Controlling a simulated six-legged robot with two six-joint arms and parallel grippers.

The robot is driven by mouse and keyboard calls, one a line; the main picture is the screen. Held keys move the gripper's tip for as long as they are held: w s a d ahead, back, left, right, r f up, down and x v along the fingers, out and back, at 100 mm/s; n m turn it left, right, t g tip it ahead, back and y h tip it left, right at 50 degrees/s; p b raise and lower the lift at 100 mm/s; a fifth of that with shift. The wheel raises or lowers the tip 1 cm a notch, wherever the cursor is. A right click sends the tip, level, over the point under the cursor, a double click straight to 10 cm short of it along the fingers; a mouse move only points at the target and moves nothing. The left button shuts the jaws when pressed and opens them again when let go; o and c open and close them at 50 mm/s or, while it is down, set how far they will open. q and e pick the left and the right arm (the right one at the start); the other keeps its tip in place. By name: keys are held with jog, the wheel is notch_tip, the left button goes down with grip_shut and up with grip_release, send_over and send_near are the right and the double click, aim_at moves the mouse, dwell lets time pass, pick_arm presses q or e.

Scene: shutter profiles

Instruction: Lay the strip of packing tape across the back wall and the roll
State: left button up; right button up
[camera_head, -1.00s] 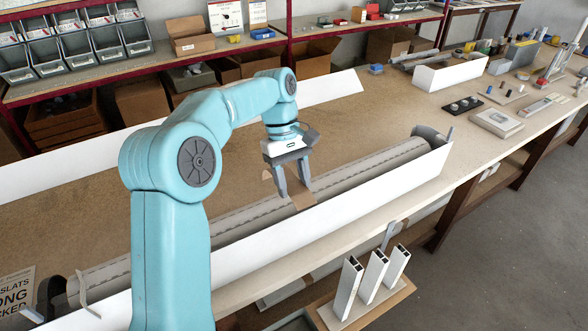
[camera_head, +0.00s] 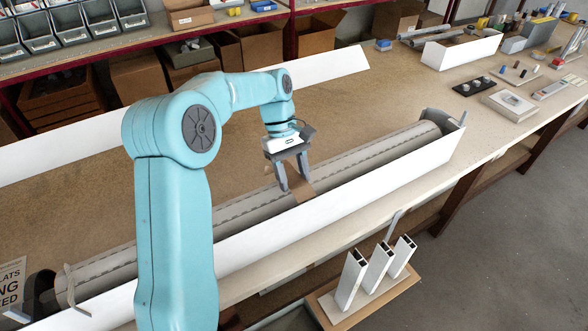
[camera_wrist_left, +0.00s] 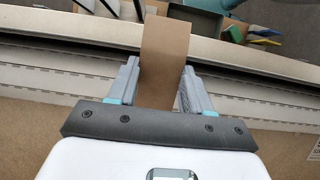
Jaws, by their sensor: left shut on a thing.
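The strip of packing tape (camera_head: 303,190) is brown. My left gripper (camera_head: 294,188) is shut on it above the long box. In the left wrist view the strip (camera_wrist_left: 166,50) passes between the fingers (camera_wrist_left: 158,92) and out over a white wall edge. The grey slatted roll (camera_head: 365,160) lies along the box, whose near long white wall (camera_head: 345,208) shows in the head view. The roll's slotted surface (camera_wrist_left: 50,83) also shows in the left wrist view. I cannot tell whether the strip touches the wall or roll. My right gripper is not in view.
A long white panel (camera_head: 325,72) lies at the back of the bench. Metal profiles (camera_head: 378,268) stand on a small board at the front. A smaller white box (camera_head: 461,50) and small parts are at the far right. Brown bench top is free behind the roll.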

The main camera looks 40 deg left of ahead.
aim_at(295, 176)
pick_arm(q)
jog(key=f+b, duration=0.2)
jog(key=f, duration=0.1)
jog(key=shift+w+d+f, duration=0.1)
jog(key=shift+w+d, duration=0.05)
jog(key=shift+w, duration=0.2)
jog(key=shift+s+d+f+b, duration=0.15)
jog(key=shift+s+d+b, duration=0.05)
jog(key=shift+s+b, duration=0.1)
jog(key=shift+s+a+f+b, duration=0.1)
jog(key=shift+f+b, duration=0.2)
jog(key=shift+w+a+f, duration=0.2)
jog(key=shift+f, duration=0.2)
jog(key=shift+w+a+f, duration=0.2)
jog(key=shift+f, duration=0.15)
jog(key=shift+w+d+f, duration=0.1)
jog(key=shift+f, duration=0.05)
jog(key=shift+d, duration=0.2)
jog(key=shift+s+r, duration=0.2)
jog(key=shift+s, duration=0.1)
jog(key=shift+a, duration=0.1)
jog(key=shift+w+f, duration=0.2)
jog(key=shift+s+f, duration=0.2)
jog(key=shift+w+f, duration=0.1)
